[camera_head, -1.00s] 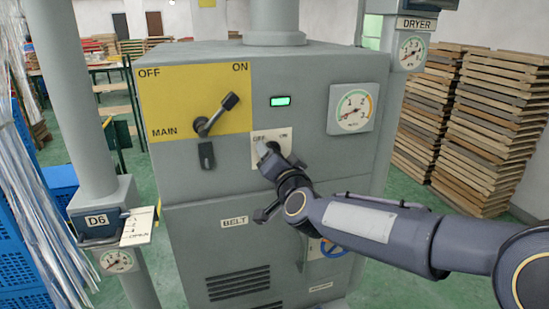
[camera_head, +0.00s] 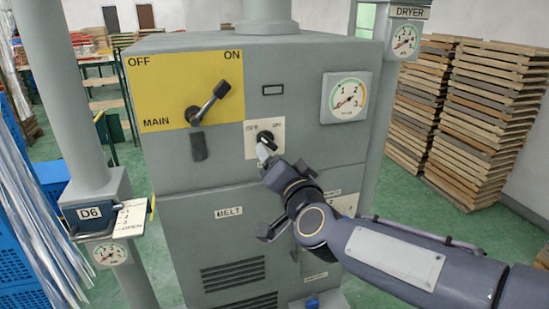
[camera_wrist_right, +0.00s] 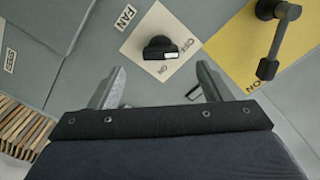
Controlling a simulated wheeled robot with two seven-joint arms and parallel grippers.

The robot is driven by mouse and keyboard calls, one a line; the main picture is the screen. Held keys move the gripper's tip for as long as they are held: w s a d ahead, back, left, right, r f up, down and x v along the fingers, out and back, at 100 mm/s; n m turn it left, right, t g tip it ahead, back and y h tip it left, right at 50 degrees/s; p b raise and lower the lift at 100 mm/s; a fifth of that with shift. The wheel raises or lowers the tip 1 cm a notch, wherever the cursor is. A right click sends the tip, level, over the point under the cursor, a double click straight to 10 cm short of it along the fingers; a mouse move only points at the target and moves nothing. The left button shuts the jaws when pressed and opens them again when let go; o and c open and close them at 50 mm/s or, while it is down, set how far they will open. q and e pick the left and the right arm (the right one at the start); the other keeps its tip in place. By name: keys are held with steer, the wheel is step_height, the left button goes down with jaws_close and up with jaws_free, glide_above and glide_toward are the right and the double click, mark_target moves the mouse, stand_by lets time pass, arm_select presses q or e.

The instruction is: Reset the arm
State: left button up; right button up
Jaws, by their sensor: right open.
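My right arm comes in from the right in the head view. Its gripper (camera_head: 267,158) is just below a small black rotary knob (camera_head: 265,138) on a cream OFF/ON plate (camera_head: 251,149) on the grey machine (camera_head: 190,220). In the right wrist view the gripper (camera_wrist_right: 162,82) is open and empty, its two fingers spread. The knob (camera_wrist_right: 160,47) lies beyond the fingertips, apart from them, on the plate (camera_wrist_right: 134,45) beside a FAN label. My left gripper is in neither view.
A yellow MAIN panel (camera_head: 155,95) carries a black lever (camera_head: 212,100) tilted towards ON. The indicator window (camera_head: 273,90) is dark. A round gauge (camera_head: 346,97) sits to its right. Pipes flank the machine; stacked wooden frames (camera_head: 480,120) stand behind at right.

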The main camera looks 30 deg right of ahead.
stand_by(0.5)
steer(key=s+a+f+n+g+y, duration=0.2)
steer(key=s+a+f+n+g, duration=0.1)
steer(key=s+f, duration=0.4)
steer(key=s+a+f+n+g+y, duration=0.3)
steer(key=s+f+g, duration=0.2)
steer(key=s+f, duration=0.2)
steer(key=s+a+f+n+g+y, duration=0.2)
steer(key=s+a+f+n+g, duration=0.1)
steer(key=s+f, duration=0.3)
steer(key=shift+s+a+f+n+g+y, duration=0.25)
steer(key=shift+s+f+n+g+y, duration=0.2)
steer(key=shift+s, duration=0.3)
steer(key=shift+r, duration=0.1)
steer(key=shift+c, duration=0.4)
